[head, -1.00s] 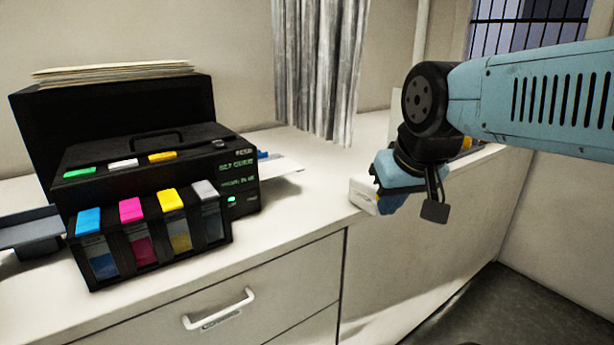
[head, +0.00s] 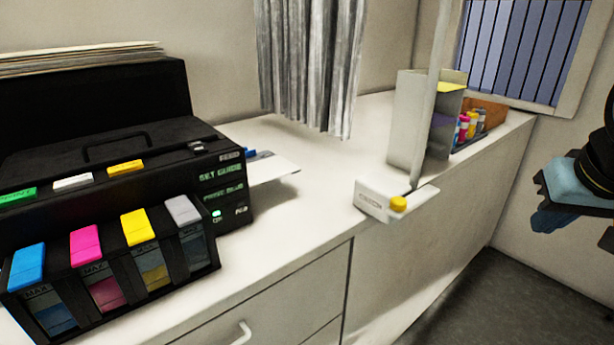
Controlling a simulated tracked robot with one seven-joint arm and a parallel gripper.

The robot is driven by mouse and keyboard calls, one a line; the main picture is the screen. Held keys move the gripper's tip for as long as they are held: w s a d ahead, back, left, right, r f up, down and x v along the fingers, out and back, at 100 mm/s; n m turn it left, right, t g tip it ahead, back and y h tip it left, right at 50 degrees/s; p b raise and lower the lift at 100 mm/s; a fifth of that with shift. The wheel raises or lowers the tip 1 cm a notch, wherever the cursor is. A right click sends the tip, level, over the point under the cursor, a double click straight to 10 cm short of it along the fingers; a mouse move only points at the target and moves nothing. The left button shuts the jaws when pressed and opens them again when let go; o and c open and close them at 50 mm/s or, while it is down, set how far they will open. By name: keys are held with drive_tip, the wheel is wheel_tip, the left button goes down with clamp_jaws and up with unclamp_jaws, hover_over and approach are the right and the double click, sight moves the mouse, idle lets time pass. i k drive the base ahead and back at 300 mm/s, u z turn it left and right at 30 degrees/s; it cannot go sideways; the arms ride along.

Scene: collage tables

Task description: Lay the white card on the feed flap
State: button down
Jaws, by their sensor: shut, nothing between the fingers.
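A white flat piece (head: 272,168) sticks out at the right side of the black printer (head: 130,150), with a small blue part beside it. I cannot tell whether it is the white card or the feed flap. The printer's panel shows green text that includes "SET GUIDE" and a lit green button. My gripper (head: 552,218) is at the right edge, partly cut off, well away from the printer and beyond the counter's front. It is shut and holds nothing.
Ink tanks (head: 110,260) with coloured caps stand before the printer. Paper (head: 80,57) lies on top behind. A white box with a yellow knob (head: 398,203) and a post stands at the counter's front edge. A grey holder (head: 408,120) and bottles (head: 470,125) stand farther right. The counter between is clear.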

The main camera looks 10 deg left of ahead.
sight(259, 171)
drive_tip(key=u, duration=0.1)
drive_tip(key=k, duration=1.85)
drive_tip(key=u, duration=1.05)
drive_tip(key=i, duration=1.5)
drive_tip(key=z, duration=0.05)
